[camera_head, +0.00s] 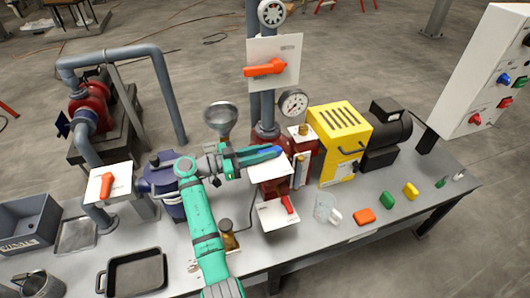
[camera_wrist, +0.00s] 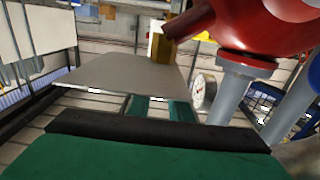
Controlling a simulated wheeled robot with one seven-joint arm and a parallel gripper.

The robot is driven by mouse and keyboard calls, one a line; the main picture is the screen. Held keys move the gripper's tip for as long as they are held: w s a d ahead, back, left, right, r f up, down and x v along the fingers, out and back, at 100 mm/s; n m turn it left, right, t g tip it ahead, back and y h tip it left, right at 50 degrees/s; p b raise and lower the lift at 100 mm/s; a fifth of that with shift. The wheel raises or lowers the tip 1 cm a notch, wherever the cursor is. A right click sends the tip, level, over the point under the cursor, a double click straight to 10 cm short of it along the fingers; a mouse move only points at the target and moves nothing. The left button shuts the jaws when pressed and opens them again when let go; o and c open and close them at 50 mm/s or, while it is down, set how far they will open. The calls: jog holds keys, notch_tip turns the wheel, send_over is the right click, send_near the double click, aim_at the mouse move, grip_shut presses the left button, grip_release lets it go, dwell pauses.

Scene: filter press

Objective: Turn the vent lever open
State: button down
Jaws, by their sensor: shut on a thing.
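A blue lever (camera_head: 263,153) lies over a white plate (camera_head: 268,171) on the red pump unit in the middle of the bench. My gripper (camera_head: 243,158) is at this lever from the left and is shut on it; the fingers hide part of it. In the wrist view a pale plate (camera_wrist: 130,78) is just beyond the green and black gripper parts, and the grip itself is hidden. Other levers are an orange one on the upper plate (camera_head: 264,68), an orange one at the left (camera_head: 106,186), and a red one (camera_head: 288,204) below. Lever labels are unreadable.
A funnel (camera_head: 221,115) stands close behind my gripper, and a gauge (camera_head: 293,102) and the yellow guarded motor (camera_head: 340,140) are to its right. A clear jug (camera_head: 326,208) and a black tray (camera_head: 135,273) stand on the bench. Bare bench lies at the front right.

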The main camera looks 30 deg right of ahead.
jog(key=shift+s+d+f, duration=0.15)
jog(key=shift+s+d, duration=0.05)
jog(key=shift+d, duration=0.15)
jog(key=shift+w+a, duration=0.15)
jog(key=shift+s+d+g, duration=0.25)
jog(key=shift+d+g, duration=0.05)
jog(key=shift+d, duration=0.05)
jog(key=c, duration=1.6)
grip_release()
jog(key=shift+c, duration=0.2)
jog(key=shift+v, duration=0.8)
jog(key=v, duration=0.6)
jog(key=shift+a, duration=0.3)
jog(key=shift+w, duration=0.25)
